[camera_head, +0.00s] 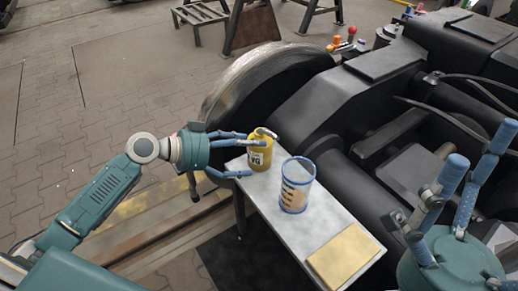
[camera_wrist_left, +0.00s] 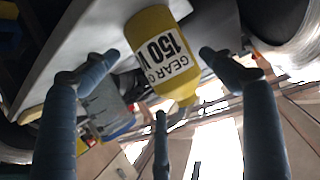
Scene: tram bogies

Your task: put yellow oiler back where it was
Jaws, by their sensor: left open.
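A clear cup with blue rims (camera_head: 297,186) stands on the table just right of the oiler. A yellow pad (camera_head: 344,255) lies at the table's near end. A dark bogie with a large wheel (camera_head: 262,78) stands close behind. The paved floor at left is open.

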